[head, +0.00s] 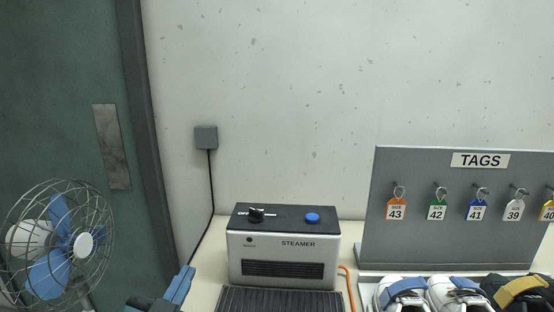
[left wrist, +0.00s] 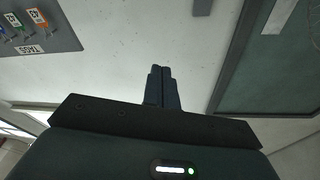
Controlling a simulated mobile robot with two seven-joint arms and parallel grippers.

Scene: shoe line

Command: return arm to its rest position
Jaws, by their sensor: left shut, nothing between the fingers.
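My left gripper (head: 181,285) shows at the bottom of the head view, left of the steamer. Its blue-grey fingers point up and are shut with nothing between them. In the left wrist view the gripper (left wrist: 162,72) shows its two fingers together against the pale wall. It is apart from the steamer in the head view. My right gripper is in neither view.
The steamer (head: 283,247) stands on the table, with a dark ribbed plate (head: 280,300) in front. A tag board (head: 460,245) with several tags stands at right, behind several shoes (head: 405,292). A caged fan (head: 60,245) is at left.

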